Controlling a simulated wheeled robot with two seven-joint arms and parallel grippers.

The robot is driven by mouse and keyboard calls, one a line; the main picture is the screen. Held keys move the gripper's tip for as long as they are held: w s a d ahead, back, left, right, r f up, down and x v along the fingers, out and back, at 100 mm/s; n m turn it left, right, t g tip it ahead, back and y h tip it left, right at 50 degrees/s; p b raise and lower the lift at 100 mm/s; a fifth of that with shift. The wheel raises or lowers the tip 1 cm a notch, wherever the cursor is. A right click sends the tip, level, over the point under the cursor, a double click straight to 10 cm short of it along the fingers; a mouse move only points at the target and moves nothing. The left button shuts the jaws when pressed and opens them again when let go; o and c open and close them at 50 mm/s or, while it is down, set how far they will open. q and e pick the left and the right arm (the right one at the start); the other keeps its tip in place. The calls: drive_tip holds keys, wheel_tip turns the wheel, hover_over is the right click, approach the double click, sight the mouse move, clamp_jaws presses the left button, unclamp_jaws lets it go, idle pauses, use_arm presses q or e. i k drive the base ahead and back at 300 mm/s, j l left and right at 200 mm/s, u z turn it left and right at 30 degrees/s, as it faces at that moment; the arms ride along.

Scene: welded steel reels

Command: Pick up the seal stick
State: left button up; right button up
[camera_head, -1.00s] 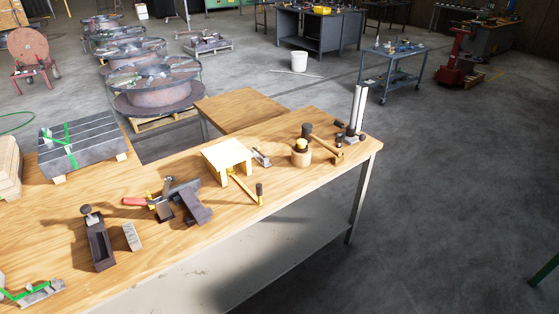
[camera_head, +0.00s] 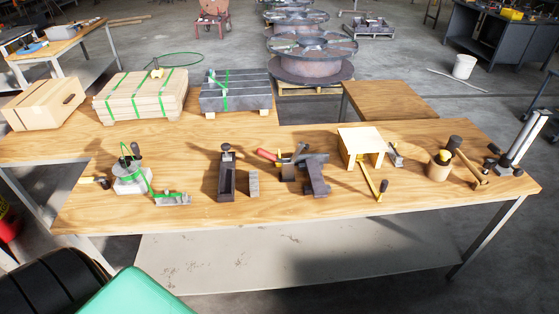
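No object here is surely the seal stick. The likeliest is a thin yellow stick (camera_head: 371,178) with a dark end, which lies slanted on the workbench (camera_head: 300,209) in front of a small pale wooden stand (camera_head: 360,136). Its upper end meets the stand's front edge, and I cannot tell whether they touch. Neither of my grippers shows in the head view.
Left of the stand are a dark bracket (camera_head: 315,177), a red-handled tool (camera_head: 268,155), a small grey block (camera_head: 254,183) and a dark open box (camera_head: 226,180). A metal post (camera_head: 522,137) stands at the right end. The bench's front strip is mostly clear.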

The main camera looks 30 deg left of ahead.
sight(253, 175)
drive_tip(key=u, duration=0.95)
